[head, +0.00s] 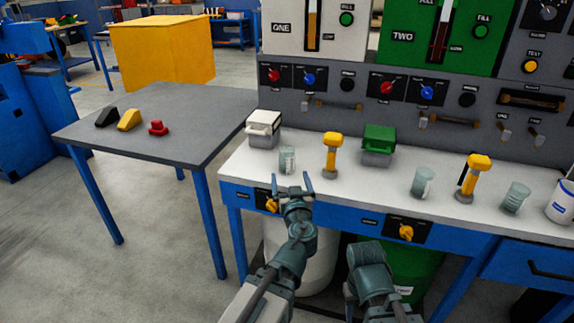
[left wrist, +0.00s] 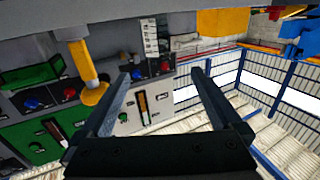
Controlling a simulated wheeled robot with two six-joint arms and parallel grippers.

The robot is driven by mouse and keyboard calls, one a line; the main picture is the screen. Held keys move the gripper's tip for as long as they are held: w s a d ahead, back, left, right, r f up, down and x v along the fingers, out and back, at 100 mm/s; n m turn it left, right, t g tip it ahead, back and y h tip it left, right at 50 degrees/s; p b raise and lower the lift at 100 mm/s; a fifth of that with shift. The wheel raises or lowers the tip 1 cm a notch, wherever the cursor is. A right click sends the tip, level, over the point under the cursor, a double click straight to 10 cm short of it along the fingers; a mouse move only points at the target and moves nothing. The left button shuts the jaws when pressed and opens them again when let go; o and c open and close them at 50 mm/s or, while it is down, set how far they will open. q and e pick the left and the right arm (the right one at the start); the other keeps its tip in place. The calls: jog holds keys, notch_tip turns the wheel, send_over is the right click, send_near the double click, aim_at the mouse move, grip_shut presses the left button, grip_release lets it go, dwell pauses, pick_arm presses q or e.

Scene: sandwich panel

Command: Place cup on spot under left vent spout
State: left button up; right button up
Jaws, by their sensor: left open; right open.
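A clear, pale greenish cup (head: 287,160) stands upright on the white counter near its left end. My left gripper (head: 294,180) is open, its two fingers apart and pointing toward this cup from the counter's front edge; contact cannot be made out. A yellow spout-like post on a grey foot (head: 331,153) stands just right of the cup, on the left side of the panel; it also shows in the left wrist view (left wrist: 85,68). A second yellow post (head: 475,178) stands further right. The left wrist view shows open fingers (left wrist: 160,88) and no cup. My right gripper is not visible, only its arm.
Two more clear cups (head: 423,182) (head: 515,197) stand to the right. A white box (head: 263,130), a green-lidded box (head: 378,146) and a white tub (head: 562,202) are on the counter (head: 330,189). A grey table (head: 190,105) stands left. Yellow knobs (head: 406,232) project from the front.

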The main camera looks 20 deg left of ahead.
aim_at(288, 158)
pick_arm(q)
jog(key=x, duration=0.8)
jog(key=shift+w+d+r, duration=0.15)
jog(key=shift+w+r, duration=0.1)
jog(key=shift+w, duration=0.25)
jog(key=shift+w+f, duration=0.15)
jog(key=shift+w, duration=0.3)
jog(key=b+x, duration=0.1)
jog(key=x, duration=0.3)
jog(key=shift+w+f, duration=0.1)
jog(key=shift+f, duration=0.1)
grip_shut()
